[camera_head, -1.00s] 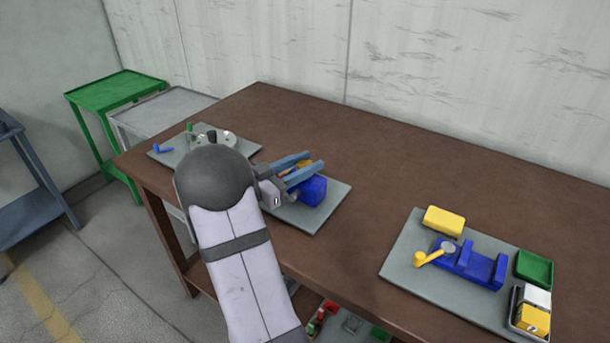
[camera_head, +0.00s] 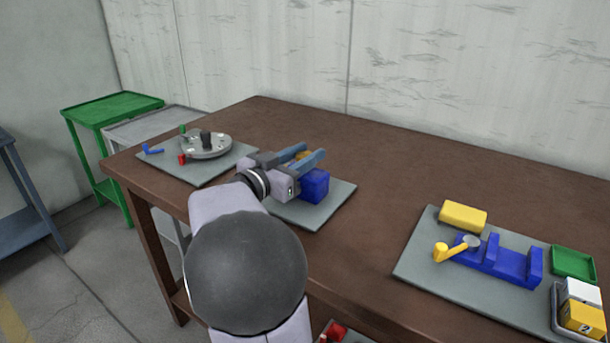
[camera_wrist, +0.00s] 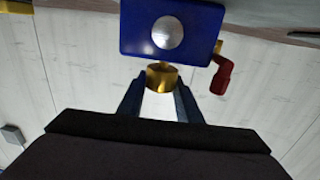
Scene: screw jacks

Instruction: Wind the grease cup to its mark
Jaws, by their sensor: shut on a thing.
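The brass grease cup (camera_wrist: 161,77) sits between my fingertips in the wrist view, against the side of a blue block (camera_wrist: 172,32) with a silver round cap. My gripper (camera_wrist: 160,92) is shut on the cup. A red-handled crank (camera_wrist: 221,77) juts from the block's right in the wrist view. I cannot make out a mark.
On the wooden table (camera_head: 400,165), a grey board at left carries a round disc (camera_head: 207,146) with small handles. A board at right holds a blue jack (camera_head: 497,260) with a yellow crank, a yellow block (camera_head: 463,216) and a green tray (camera_head: 573,263). The table behind is clear.

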